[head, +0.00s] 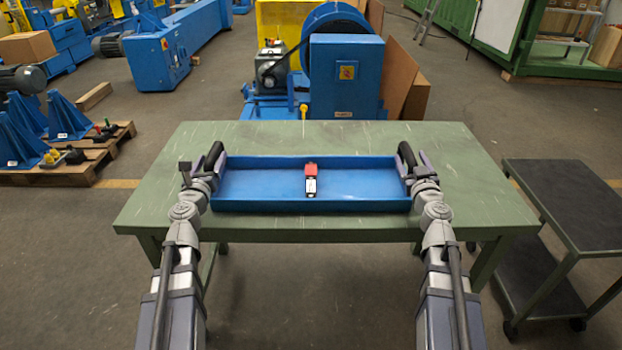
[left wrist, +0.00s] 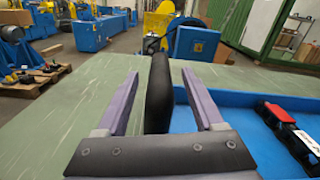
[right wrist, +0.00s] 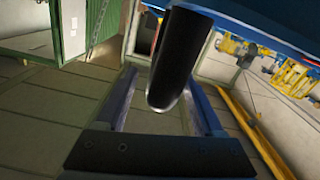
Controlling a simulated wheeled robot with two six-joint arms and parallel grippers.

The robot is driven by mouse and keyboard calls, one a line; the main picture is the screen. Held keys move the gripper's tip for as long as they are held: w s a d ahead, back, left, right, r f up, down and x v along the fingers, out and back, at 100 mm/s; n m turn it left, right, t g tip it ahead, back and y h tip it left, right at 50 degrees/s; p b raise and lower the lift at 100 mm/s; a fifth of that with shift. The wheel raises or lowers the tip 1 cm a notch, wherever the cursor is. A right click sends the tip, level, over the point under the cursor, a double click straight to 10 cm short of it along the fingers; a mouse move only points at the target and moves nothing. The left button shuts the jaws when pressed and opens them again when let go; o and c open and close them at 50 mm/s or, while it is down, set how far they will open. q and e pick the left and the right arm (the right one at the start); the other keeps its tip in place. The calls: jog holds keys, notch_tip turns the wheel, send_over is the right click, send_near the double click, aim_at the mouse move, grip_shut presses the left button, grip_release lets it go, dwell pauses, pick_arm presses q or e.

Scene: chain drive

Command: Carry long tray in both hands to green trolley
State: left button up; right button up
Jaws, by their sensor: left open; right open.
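The long blue tray (head: 265,181) lies on the green table with a black handle at each end. A small red and white item (head: 311,180) lies in it near the middle. My left gripper (head: 207,163) is open at the left handle; in the left wrist view the handle (left wrist: 158,92) stands between the spread fingers. My right gripper (head: 413,163) is open at the right handle; in the right wrist view the handle (right wrist: 175,60) shows between its fingers. The green trolley (head: 570,200), with dark shelves, stands right of the table.
The green table (head: 300,228) has bare top around the tray. A narrow floor gap separates table and trolley. A blue and yellow machine (head: 345,80) stands behind the table. Pallets with blue brackets (head: 65,160) are at the left.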

pick_arm(q)
jog(key=w, duration=0.3)
pick_arm(e)
jog(key=w, duration=0.3)
pick_arm(q)
jog(key=shift+s, duration=0.1)
pick_arm(e)
jog(key=shift+s, duration=0.1)
pick_arm(q)
grip_shut()
pick_arm(e)
grip_shut()
dwell(0.6)
